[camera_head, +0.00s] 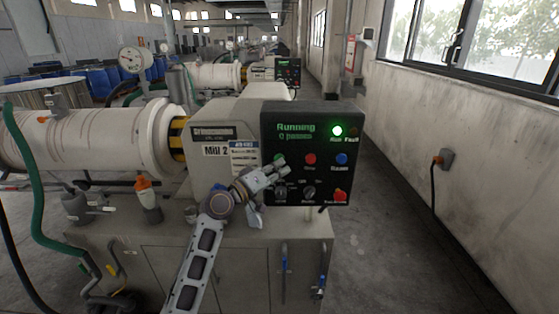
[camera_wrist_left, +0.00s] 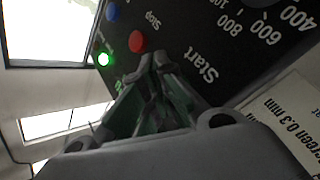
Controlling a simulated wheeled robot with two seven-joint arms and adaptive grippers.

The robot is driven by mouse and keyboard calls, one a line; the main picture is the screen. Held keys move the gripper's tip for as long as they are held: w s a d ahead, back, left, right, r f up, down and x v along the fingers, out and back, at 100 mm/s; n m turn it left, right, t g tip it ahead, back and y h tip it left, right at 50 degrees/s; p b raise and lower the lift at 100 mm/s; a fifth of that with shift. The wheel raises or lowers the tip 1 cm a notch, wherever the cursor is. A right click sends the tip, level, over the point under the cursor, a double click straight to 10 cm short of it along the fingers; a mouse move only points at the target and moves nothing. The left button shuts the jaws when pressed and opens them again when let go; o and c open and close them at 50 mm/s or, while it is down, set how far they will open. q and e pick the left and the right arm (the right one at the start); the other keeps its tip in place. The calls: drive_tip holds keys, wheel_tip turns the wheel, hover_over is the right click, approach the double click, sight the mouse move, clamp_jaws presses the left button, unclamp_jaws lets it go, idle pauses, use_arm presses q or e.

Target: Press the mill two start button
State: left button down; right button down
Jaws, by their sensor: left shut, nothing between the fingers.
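The mill two control panel (camera_head: 300,190) is a black box beside the "Mill 2" label (camera_head: 216,150). Its display (camera_head: 296,129) reads "Running" in green, and a green run lamp (camera_head: 337,131) is lit. My left gripper (camera_head: 281,163) is shut and empty, its tips at the panel's left part. In the left wrist view the closed fingertips (camera_wrist_left: 158,62) lie beside the printed word "Start" (camera_wrist_left: 197,66). The start button is hidden behind the fingers, so I cannot tell contact or depth. My right gripper is not in view.
A red stop button (camera_head: 310,159) and a blue button (camera_head: 342,159) sit right of my gripper. A red knob (camera_head: 340,196) is at the lower right and a dark dial (camera_head: 308,192) below. A second panel (camera_head: 287,72) stands farther back. Floor to the right is clear.

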use_arm(q)
drive_tip(key=shift+s, duration=0.55)
drive_tip(key=shift+s+p, duration=1)
drive_tip(key=shift+s, duration=1.5)
drive_tip(key=shift+f, duration=0.1)
